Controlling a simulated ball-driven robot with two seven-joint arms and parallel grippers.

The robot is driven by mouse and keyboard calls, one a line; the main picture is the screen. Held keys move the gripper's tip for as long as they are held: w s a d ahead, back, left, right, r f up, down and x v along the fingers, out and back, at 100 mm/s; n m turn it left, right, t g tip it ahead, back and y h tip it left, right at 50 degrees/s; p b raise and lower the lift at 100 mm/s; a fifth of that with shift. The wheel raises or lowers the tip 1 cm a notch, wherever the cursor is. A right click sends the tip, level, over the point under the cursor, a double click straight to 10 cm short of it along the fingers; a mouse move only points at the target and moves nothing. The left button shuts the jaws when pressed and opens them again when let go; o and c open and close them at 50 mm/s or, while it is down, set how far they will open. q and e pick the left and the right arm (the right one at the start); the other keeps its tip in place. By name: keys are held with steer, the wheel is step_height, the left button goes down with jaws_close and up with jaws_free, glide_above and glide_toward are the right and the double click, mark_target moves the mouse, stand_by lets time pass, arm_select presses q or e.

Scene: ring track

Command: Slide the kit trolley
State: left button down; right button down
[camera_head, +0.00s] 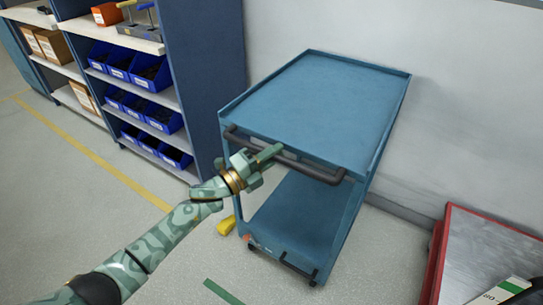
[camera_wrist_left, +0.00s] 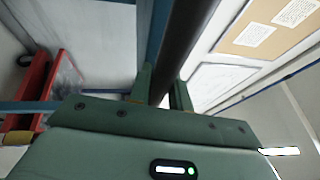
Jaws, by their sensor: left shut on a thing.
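The kit trolley (camera_head: 318,110) is a blue two-shelf cart on castors standing against the grey wall, its top empty. A dark push handle (camera_head: 310,171) runs along its near edge. My left gripper (camera_head: 268,155) is at the left half of this handle, shut on it. In the left wrist view the dark handle bar (camera_wrist_left: 190,45) passes between the two green fingers (camera_wrist_left: 162,90). My right gripper is in neither view.
A blue shelf unit (camera_head: 215,60) with blue bins (camera_head: 152,72) stands left of the trolley. A red-edged cart (camera_head: 480,260) is at the lower right. A yellow object (camera_head: 226,226) lies by the trolley's left front. Open floor lies in front.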

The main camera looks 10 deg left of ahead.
arm_select(q)
steer(key=shift+w+r, duration=0.1)
steer(key=c, duration=1.6)
jaws_free()
steer(key=o, duration=0.3)
steer(key=shift+w+d, duration=0.1)
steer(key=shift+w, duration=0.05)
